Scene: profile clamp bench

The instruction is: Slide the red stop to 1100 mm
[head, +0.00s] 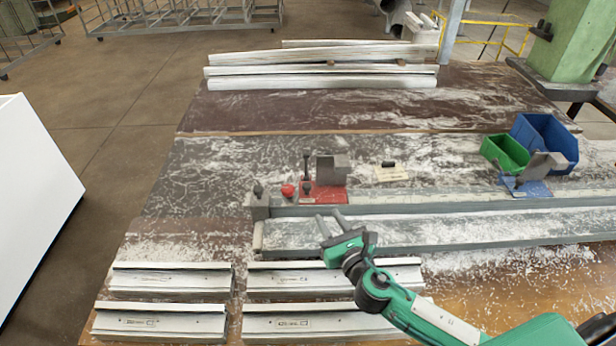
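The red stop (326,193) sits at the left part of the long grey rail (420,203), with a grey upright block and a dark handle on it. A red round knob (288,190) is just left of it. My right gripper (330,219) is in front of the stop, over the rail area, with its two fingers apart and nothing between them. A gap shows between its fingertips and the stop in the picture; the depth is hard to tell. Scale marks for 1100 mm cannot be read. My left gripper is not in view.
A blue stop (526,187) stands farther right on the rail, near green (504,153) and blue (545,142) bins. Several pale profiles (170,281) lie in front; more lie at the back. White shavings cover the bench.

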